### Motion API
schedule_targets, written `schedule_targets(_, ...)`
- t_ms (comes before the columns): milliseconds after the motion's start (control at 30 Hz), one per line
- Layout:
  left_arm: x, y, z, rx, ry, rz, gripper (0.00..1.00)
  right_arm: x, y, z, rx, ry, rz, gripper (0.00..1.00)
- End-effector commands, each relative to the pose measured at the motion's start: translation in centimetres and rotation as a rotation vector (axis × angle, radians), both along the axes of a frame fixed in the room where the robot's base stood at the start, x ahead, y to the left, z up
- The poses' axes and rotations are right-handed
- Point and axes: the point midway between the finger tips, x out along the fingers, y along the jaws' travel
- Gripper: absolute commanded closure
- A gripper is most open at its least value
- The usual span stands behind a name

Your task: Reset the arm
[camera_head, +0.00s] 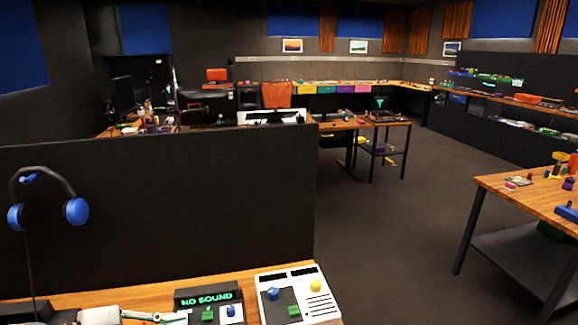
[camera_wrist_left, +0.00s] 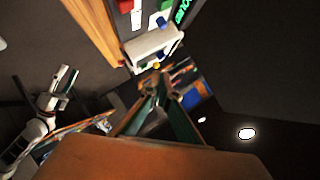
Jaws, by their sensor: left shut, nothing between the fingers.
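My left arm comes in low at the left of the head view. Its gripper (camera_head: 172,317) is by the bottom edge, above the wooden desk and left of the black "NO SOUND" box. In the left wrist view the fingers of the gripper (camera_wrist_left: 157,80) meet at their tips, shut with nothing between them. The white trackball panel (camera_head: 322,302) sits on the desk to the right, with a blue ball (camera_head: 273,293), a green piece (camera_head: 294,310) and a yellow knob (camera_head: 316,285).
The black box (camera_head: 208,296) has a lit green sign, a green and a blue piece. A dark partition (camera_head: 160,205) stands behind the desk, with blue headphones (camera_head: 76,211) at its left. Open floor (camera_head: 400,240) lies to the right, before another wooden table (camera_head: 530,195).

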Motion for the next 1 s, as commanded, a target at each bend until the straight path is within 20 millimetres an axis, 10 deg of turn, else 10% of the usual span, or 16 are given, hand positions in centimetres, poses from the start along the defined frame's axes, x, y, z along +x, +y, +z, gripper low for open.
schedule_targets(233, 0.1, -3.5, 8.4, -0.287, -0.359, 0.077, 1.0, 0.4, -0.6, 0.2, -0.011, -0.009, 0.002, 0.6)
schedule_targets(500, 1.1, 3.0, 13.0, -0.429, -0.596, 0.527, 1.0, 0.2, -0.1, 0.2, -0.003, -0.004, 0.002, 0.6)
schedule_targets(800, -1.6, 12.8, 4.9, -0.222, -0.404, 1.105, 1.0, 0.2, 0.0, 0.2, 0.001, -0.005, -0.001, 0.6)
schedule_targets(1000, -6.3, 14.8, -3.1, 0.016, -0.114, 1.265, 1.0, 0.2, 0.0, 0.2, 0.001, -0.005, -0.001, 0.6)
